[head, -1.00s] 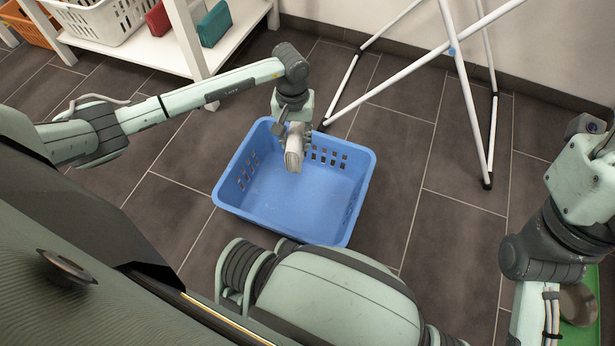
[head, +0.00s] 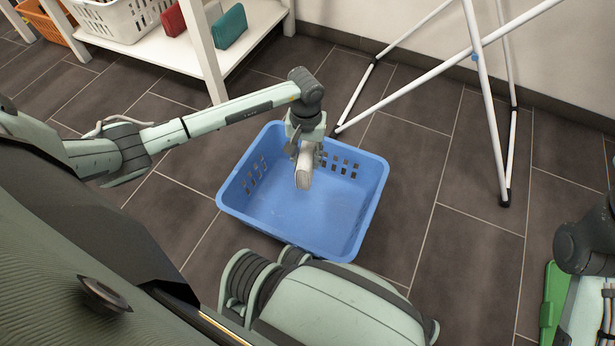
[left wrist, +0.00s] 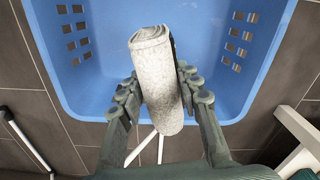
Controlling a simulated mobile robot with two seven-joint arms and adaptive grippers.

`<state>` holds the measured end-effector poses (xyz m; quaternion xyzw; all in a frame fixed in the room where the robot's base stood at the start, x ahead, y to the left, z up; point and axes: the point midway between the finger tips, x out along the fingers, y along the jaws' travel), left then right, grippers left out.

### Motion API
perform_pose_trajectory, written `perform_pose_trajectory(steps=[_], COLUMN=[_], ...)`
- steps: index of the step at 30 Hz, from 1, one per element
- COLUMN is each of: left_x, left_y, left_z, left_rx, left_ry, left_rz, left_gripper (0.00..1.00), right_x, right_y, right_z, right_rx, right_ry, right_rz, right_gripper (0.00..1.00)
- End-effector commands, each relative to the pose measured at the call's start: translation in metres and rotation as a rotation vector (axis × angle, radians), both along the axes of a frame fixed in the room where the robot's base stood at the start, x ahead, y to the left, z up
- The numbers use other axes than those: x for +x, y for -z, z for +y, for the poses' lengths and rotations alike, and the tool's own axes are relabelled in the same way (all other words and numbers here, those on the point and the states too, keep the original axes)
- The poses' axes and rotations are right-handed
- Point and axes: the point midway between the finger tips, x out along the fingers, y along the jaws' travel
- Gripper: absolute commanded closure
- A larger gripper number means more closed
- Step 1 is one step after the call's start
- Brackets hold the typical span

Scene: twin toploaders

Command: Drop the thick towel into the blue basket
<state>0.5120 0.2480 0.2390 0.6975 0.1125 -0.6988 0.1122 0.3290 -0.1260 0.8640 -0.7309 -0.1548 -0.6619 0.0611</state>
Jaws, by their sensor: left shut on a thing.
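The blue basket (head: 335,215) stands on the dark tiled floor, and it fills much of the left wrist view (left wrist: 90,95). The thick towel (head: 303,172) is a light grey roll. My left gripper (head: 305,150) is shut on the towel and holds it over the basket, near its far wall. In the left wrist view the towel (left wrist: 157,75) sits between the two fingers of the left gripper (left wrist: 160,92), with one end over the basket's inside. The basket's floor shows bare. My right gripper is not in view; part of my right arm shows at the right edge.
A white shelf (head: 165,52) with a white basket (head: 120,18), an orange basket (head: 45,22), and a red and a teal bundle (head: 229,27) stands at the upper left. White rack legs (head: 485,110) stand behind and right of the blue basket. A green thing (head: 553,300) lies lower right.

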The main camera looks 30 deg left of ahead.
Motion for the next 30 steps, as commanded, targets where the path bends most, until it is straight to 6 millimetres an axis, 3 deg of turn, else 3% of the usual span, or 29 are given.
perform_pose_trajectory(steps=[1, 2, 7, 19, 30], left_x=[0.000, 0.000, 0.000, 0.001, 0.002], left_y=[0.000, 0.000, 0.000, -0.008, -0.082], left_z=[0.000, 0.000, 0.000, 0.001, 0.001], left_rx=[0.000, 0.000, 0.000, 0.000, 0.002], left_ry=[0.000, 0.000, 0.000, -0.001, 0.000], left_rz=[0.000, 0.000, 0.000, -0.002, -0.006], left_gripper=[1.00, 0.63, 0.42, 0.42, 0.42], right_x=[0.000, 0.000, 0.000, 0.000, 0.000], right_y=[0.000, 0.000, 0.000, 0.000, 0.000], right_z=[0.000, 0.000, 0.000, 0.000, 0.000], right_rx=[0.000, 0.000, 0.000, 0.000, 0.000], right_ry=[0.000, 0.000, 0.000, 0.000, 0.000], right_rz=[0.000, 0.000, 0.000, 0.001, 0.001], right_gripper=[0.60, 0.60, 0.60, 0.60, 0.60])
